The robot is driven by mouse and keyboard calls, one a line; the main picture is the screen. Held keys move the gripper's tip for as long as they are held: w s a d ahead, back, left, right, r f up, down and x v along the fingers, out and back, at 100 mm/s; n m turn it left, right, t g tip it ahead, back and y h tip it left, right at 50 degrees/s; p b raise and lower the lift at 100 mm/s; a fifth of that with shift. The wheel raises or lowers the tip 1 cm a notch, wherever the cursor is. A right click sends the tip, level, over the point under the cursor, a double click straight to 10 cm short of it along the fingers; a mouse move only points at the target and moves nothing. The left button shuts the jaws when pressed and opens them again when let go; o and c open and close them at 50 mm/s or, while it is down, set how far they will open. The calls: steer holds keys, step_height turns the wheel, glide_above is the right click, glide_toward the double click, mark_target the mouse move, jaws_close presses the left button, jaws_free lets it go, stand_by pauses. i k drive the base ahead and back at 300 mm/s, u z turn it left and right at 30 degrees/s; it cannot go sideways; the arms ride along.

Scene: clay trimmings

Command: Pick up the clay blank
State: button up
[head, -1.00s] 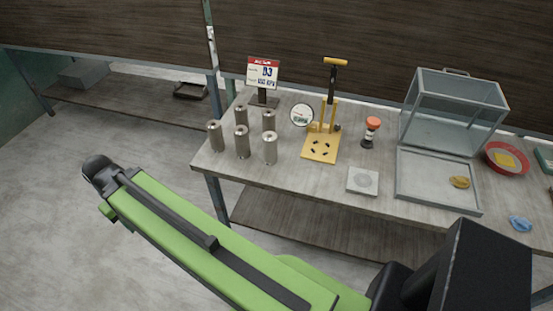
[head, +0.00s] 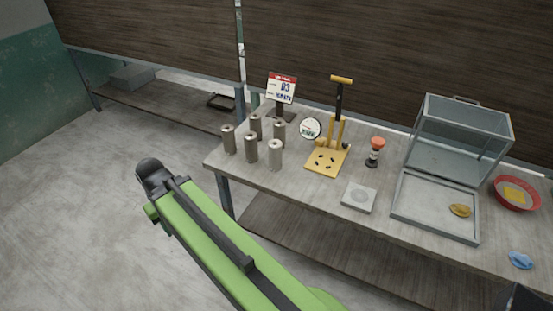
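I cannot tell for sure which thing is the clay blank. A small ochre-yellow lump (head: 460,210) lies on the grey tray (head: 410,222) in front of the glass case. A blue lump (head: 521,259) lies on the table to the right of the tray. A flat yellow square piece (head: 514,195) lies in a red dish (head: 502,203) at the right edge. My green and black arm link crosses the lower middle, left of and in front of the table. My gripper is not in view, so its state is hidden.
On the table (head: 330,190) stand several metal cylinders (head: 251,149), a sign (head: 282,90), a round dial (head: 311,128), a yellow press (head: 327,160), an orange-topped item (head: 376,152), a grey square plate (head: 359,197) and a glass case (head: 460,140). Floor at left is clear.

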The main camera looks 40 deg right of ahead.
mark_target(274, 146)
steer(key=z, duration=0.05)
steer(key=i, duration=0.95)
steer(key=u, duration=0.05)
